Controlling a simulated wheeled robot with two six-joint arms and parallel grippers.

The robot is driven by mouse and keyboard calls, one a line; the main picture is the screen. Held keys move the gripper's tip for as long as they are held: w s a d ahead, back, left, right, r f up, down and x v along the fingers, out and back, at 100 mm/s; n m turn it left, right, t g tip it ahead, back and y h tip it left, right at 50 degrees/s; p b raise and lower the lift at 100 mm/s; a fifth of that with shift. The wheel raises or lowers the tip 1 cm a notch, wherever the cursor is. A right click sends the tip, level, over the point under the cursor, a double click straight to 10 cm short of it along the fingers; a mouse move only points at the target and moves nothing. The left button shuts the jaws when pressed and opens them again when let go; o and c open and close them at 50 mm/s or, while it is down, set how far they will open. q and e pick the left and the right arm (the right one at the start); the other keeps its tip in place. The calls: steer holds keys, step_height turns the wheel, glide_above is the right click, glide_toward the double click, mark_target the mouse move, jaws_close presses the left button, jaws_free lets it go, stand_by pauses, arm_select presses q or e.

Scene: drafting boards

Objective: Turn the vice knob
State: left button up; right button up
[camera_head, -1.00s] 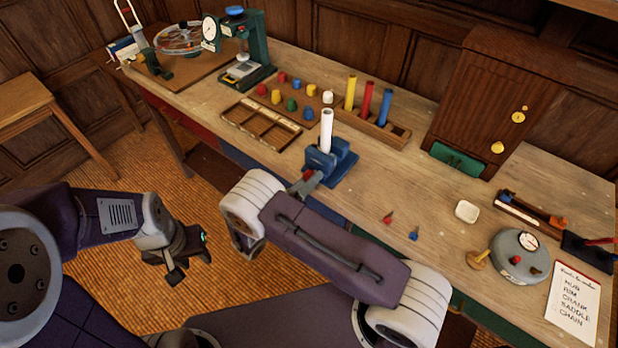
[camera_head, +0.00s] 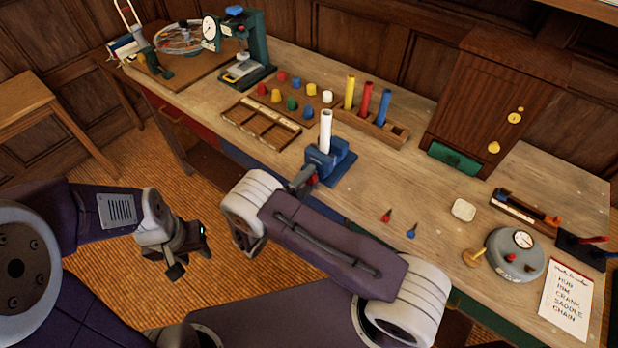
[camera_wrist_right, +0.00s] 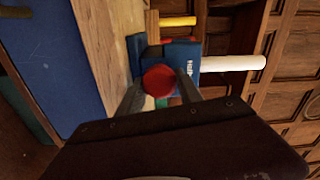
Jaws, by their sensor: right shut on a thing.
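The blue vice (camera_head: 340,160) stands at the front edge of the workbench, with a white tube (camera_head: 325,131) upright in it. In the right wrist view the vice (camera_wrist_right: 184,55) and the white tube (camera_wrist_right: 235,63) lie sideways. The round red vice knob (camera_wrist_right: 159,80) sits between the fingers of my right gripper (camera_wrist_right: 158,88), which is shut on it. In the head view my right gripper (camera_head: 302,181) is at the vice's front and mostly hides the knob. My left gripper (camera_head: 190,263) hangs empty and open over the floor, left of the bench.
A wooden tray (camera_head: 262,124), coloured caps and a rack with upright tubes (camera_head: 366,101) stand behind the vice. Two small pointed pieces (camera_head: 387,215) lie to its right. A white dish (camera_head: 463,210) and a grey round gauge (camera_head: 514,258) are farther right.

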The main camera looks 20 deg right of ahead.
steer(key=shift+f+n, duration=0.1)
steer(key=shift+n, duration=1.2)
steer(key=o, duration=1.4)
steer(key=shift+c, duration=0.2)
steer(key=shift+s, duration=0.1)
